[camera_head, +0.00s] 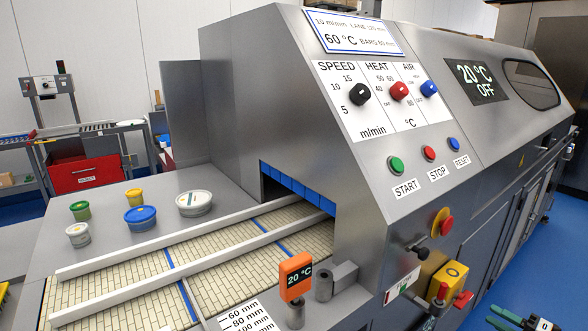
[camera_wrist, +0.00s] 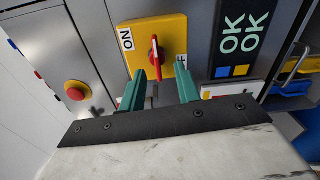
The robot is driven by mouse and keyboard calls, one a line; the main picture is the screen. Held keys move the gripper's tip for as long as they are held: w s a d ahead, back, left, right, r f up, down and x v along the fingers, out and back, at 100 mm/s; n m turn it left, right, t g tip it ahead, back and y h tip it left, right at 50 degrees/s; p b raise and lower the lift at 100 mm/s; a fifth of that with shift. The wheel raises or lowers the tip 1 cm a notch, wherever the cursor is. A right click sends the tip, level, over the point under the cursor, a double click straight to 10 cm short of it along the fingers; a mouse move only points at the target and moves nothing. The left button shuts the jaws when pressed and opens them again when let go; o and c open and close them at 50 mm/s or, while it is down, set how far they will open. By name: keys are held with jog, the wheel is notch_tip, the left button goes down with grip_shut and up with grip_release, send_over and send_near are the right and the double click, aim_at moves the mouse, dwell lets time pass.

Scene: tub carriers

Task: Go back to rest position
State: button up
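My gripper (camera_wrist: 160,72) shows in the wrist view with its two teal fingers apart and nothing held between them. In the head view my gripper (camera_head: 491,315) is at the bottom right, beside the machine's front. A yellow switch box (camera_wrist: 172,27) with a red handle (camera_wrist: 154,48) lies just beyond the fingertips. A finger partly covers the label at its right. In the head view the yellow switch box (camera_head: 450,277) is to the left of my gripper, with a visible gap.
The grey machine (camera_head: 340,170) fills the middle, with a red stop button (camera_head: 447,226) on its front. Its display (camera_head: 476,80) reads 20 °C OFF. Several tubs (camera_head: 140,219) stand on the ledge beside the belt (camera_head: 120,278). Blue floor (camera_head: 560,240) is open at the right.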

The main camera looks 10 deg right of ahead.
jog(key=s+a+r+m+g+h, duration=0.2)
jog(key=s+a+r+m+g, duration=0.2)
jog(key=a+r+m, duration=0.4)
jog(key=s+a+r+m+g+h, duration=0.2)
jog(key=s+a+r+m+g, duration=0.2)
jog(key=a+r, duration=1)
jog(key=s+a+r+m+g+h, duration=0.3)
jog(key=a+r+m+g, duration=0.3)
jog(key=a+r+m, duration=0.5)
jog(key=s+a+m, duration=0.1)
jog(key=a, duration=0.5)
jog(key=shift+a+g, duration=0.2)
jog(key=shift+g, duration=0.2)
jog(key=shift+a, duration=0.1)
